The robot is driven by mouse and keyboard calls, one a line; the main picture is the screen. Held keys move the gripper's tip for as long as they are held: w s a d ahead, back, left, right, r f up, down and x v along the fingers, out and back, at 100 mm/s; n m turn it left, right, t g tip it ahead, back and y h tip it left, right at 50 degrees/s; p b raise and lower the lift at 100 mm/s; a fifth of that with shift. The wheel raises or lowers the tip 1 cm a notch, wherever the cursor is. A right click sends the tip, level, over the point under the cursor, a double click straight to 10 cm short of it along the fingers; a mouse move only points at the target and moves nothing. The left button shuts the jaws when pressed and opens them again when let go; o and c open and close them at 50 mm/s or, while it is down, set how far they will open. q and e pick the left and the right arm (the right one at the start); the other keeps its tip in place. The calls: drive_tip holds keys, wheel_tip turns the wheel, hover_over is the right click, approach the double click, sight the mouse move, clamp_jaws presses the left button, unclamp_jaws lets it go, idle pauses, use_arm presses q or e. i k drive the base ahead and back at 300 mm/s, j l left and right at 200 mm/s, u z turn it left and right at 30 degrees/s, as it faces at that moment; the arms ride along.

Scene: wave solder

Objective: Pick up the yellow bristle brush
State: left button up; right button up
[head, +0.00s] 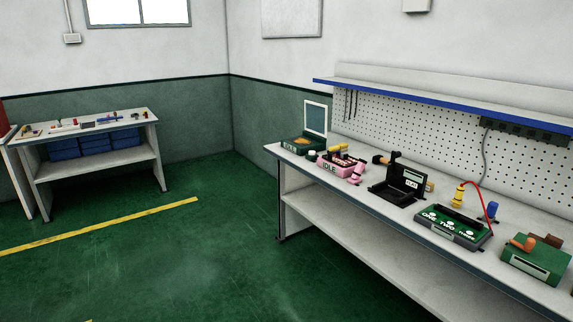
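I cannot single out the yellow bristle brush for certain at this distance. Yellow things show in a few places. A small yellowish item lies in a shallow tray (30,132) at the left end of the left bench. A yellow upright piece (459,196) stands behind the green panel box, near a red cable. Neither of my grippers is in view.
The right bench (340,222) runs along the pegboard and holds a black open case (403,186), a green panel box (452,226) and a green block (537,260). The left bench (92,160) holds small items above blue bins (95,142). Green floor between them is clear.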

sight(343, 147)
drive_tip(key=i+z, duration=0.1)
drive_tip(key=i, duration=0.35)
drive_tip(key=i+j+z, duration=0.1)
drive_tip(key=i, duration=0.4)
drive_tip(key=i+j+z, duration=0.15)
drive_tip(key=i, duration=0.3)
drive_tip(key=i+j+z, duration=0.1)
drive_tip(key=i, duration=0.35)
